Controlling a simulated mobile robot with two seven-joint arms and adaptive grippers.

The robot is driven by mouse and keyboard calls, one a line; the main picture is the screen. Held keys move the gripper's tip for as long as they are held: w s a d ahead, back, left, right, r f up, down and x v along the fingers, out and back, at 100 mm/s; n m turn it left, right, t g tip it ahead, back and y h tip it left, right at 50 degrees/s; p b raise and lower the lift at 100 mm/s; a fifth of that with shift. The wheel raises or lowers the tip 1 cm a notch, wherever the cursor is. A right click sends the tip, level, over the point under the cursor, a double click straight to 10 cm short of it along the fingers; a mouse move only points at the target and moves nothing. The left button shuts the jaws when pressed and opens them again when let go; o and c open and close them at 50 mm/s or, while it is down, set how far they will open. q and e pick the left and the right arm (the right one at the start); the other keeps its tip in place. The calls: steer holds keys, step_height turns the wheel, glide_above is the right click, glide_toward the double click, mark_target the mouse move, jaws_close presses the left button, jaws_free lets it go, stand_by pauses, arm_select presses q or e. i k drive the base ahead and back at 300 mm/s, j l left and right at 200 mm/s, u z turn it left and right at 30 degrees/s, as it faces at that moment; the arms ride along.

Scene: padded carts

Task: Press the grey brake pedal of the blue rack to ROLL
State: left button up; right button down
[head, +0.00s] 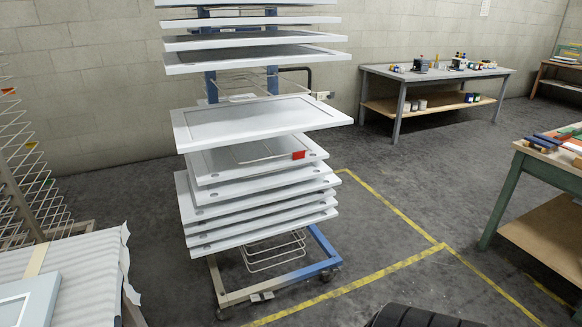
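The blue rack (324,243) stands in the middle of the head view, with a low base frame on casters. Its base is blue on the right and greyish beige on the left. A small grey pedal (262,296) sits low on the front bar of the base, close to the floor. The pedal's markings are too small to read, so I cannot tell its setting. Pale panels (262,117) lie stacked on the rack's wire shelves above. Neither of my grippers is in view.
Yellow floor lines (350,287) run in front of and right of the rack. A padded cart (75,262) stands close at left, a green-legged table (505,190) at right. A grey workbench (437,74) stands at the back. Floor between rack and right table is clear.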

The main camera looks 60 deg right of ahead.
mark_target(261, 297)
steer(key=l, duration=1.75)
steer(key=k, duration=0.05)
